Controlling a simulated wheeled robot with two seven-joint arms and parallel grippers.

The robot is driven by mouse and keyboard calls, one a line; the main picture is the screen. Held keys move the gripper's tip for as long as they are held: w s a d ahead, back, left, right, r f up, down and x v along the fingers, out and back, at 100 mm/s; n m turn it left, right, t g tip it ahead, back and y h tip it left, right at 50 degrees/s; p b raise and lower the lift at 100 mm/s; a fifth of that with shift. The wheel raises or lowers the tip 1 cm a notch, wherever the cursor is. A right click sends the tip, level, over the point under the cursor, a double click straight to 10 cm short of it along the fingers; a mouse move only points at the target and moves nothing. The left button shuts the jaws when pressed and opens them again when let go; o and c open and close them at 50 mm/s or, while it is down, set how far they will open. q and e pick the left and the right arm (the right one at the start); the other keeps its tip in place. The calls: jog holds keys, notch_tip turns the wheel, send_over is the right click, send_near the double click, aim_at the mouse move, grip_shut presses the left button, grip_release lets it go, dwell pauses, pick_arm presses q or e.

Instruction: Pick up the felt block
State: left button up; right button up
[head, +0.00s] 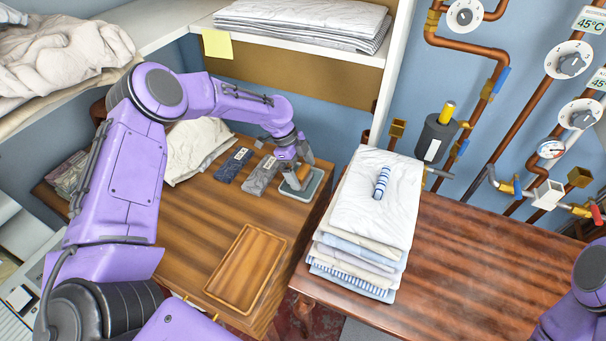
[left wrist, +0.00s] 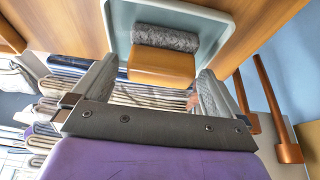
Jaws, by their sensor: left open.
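The felt block, an orange-brown wooden piece with a grey felt part, sits in a small pale blue-grey tray (head: 301,195) on the left wooden table. In the left wrist view the felt block (left wrist: 162,64) lies between my open fingers, with the tray (left wrist: 121,18) around it. My left gripper (head: 298,170) points down over the tray and partly hides the block in the head view. The fingers stand on either side of the block with gaps; I cannot tell how far down they reach. My right gripper is not in view.
Folded dark and grey cloths (head: 262,176) lie left of the tray. An empty wooden tray (head: 246,268) is nearer the front. A tall stack of folded linen (head: 362,225) with a striped roll (head: 381,183) on top stands to the right. A shelf (head: 300,38) hangs above.

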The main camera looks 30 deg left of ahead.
pick_arm(q)
jog(key=x, duration=0.2)
jog(key=shift+w+f, duration=0.1)
jog(key=shift+f, duration=0.2)
jog(key=c, duration=1)
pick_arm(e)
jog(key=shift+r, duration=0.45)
